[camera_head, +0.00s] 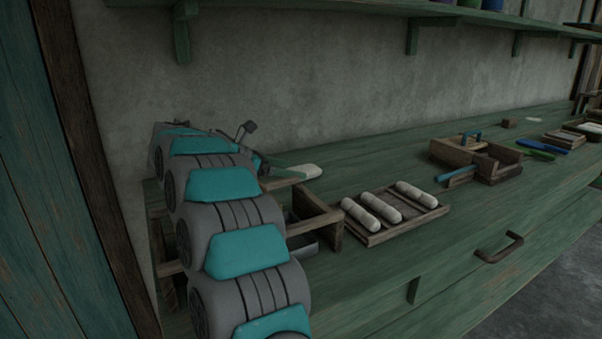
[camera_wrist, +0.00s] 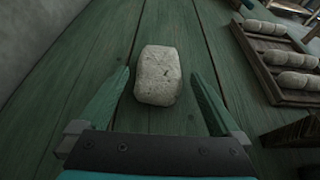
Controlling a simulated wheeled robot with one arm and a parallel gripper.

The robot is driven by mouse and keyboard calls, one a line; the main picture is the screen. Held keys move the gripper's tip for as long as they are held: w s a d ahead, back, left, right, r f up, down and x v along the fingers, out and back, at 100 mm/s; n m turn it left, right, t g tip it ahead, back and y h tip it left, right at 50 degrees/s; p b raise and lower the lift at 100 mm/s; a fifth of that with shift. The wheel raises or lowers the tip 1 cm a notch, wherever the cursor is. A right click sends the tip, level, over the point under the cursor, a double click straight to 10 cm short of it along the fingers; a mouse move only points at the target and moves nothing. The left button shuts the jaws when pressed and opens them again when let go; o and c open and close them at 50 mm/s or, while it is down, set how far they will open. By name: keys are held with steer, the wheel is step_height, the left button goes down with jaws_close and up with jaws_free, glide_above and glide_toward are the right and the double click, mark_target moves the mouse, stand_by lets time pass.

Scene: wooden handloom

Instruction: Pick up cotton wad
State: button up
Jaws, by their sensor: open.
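The cotton wad (camera_wrist: 158,75) is a pale, rounded block on the green wooden bench, in the middle of the wrist view. In the head view a pale lump (camera_head: 309,171), which looks like the same wad, shows at the tip of my gripper. My gripper (camera_wrist: 160,84) is open, with one finger on each side of the wad and a gap on both sides. The wad lies toward the fingertips, not held. In the head view my arm hides much of the gripper.
A wooden tray (camera_head: 374,239) with three pale rolls stands to the right; it also shows in the wrist view (camera_wrist: 262,69). A wooden box frame (camera_head: 330,221) is beside my arm. A wooden caddy (camera_head: 462,152) stands farther right. The wall (camera_head: 330,90) rises behind the bench, with a shelf (camera_head: 330,14) above.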

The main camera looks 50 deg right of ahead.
steer(key=shift+x, duration=1.45)
steer(key=shift+c, duration=0.2)
steer(key=c, duration=1.2)
